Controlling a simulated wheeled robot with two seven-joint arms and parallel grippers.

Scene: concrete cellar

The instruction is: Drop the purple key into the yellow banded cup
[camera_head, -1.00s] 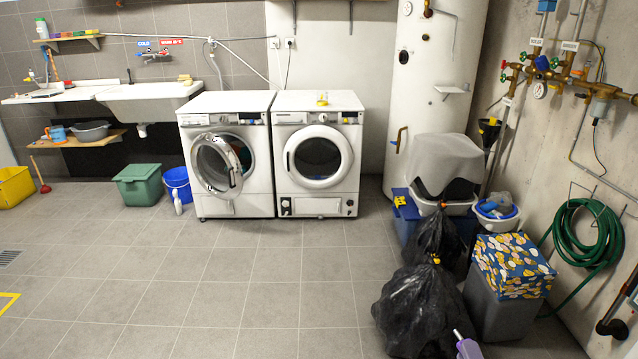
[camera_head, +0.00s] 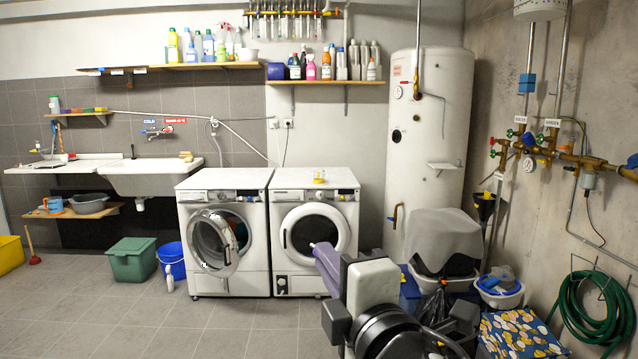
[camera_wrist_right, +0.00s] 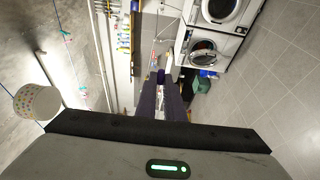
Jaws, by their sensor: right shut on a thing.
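My right gripper (camera_head: 318,248) rises from the lower middle of the head view, its purple fingers in front of the right-hand washing machine. In the right wrist view my right gripper (camera_wrist_right: 161,80) is shut on a small purple thing (camera_wrist_right: 161,75) at its fingertips. This appears to be the purple key, mostly hidden by the fingers. A small yellow and pale thing, likely the yellow banded cup (camera_head: 319,177), stands on top of the right-hand machine. The gripper is lower in the picture than the cup and apart from it. My left gripper is not in view.
The right-hand washing machine (camera_head: 292,180) has a flat, mostly clear top. The left-hand machine (camera_head: 215,181) has its round door (camera_head: 213,242) open. A shelf of bottles (camera_head: 340,82) hangs above. A tall white boiler (camera_head: 428,140) and a grey covered box (camera_head: 441,240) stand to the right.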

